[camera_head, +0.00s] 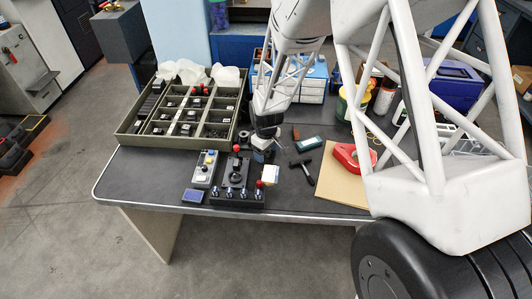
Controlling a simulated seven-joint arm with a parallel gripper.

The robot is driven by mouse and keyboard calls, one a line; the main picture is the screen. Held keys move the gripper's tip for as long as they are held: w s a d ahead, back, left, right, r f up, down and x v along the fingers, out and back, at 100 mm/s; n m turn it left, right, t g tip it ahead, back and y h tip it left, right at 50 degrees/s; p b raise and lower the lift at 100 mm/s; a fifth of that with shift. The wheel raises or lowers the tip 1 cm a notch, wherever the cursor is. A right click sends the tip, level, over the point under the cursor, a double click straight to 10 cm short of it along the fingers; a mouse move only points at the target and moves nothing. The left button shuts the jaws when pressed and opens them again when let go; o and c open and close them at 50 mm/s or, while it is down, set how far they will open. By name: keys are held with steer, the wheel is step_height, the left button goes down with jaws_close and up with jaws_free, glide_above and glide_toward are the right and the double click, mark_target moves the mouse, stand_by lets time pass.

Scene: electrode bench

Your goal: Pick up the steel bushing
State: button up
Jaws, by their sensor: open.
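My gripper (262,147) is open over the middle of the dark bench top (150,178), pointing down behind the black control box. A small grey-white shape shows at its tips. I cannot tell whether this is a finger or a separate part. I cannot pick out the steel bushing with certainty. It may be hidden by my gripper or be one of the small parts nearby.
A sectioned tray (128,137) with small dark parts stands at left. A black control box (240,180) with red knobs, a grey button box (205,168), a black hammer-shaped tool (302,167), a teal block (308,144) and a red object (348,157) on cardboard (335,187) surround the gripper.

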stand_by(0.5)
steer(key=c, duration=1.1)
steer(key=shift+o, duration=0.2)
steer(key=shift+r, duration=0.1)
steer(key=shift+r, duration=0.75)
step_height(320, 180, up, 2)
steer(key=shift+r, duration=0.1)
steer(key=s+d, duration=0.1)
steer(key=s, duration=0.4)
steer(key=s+d, duration=0.2)
steer(key=s, duration=0.3)
steer(key=s+d+r, duration=0.1)
steer(key=s+d, duration=0.1)
steer(key=s, duration=0.3)
steer(key=shift+d, duration=0.25)
steer(key=shift+w, duration=0.1)
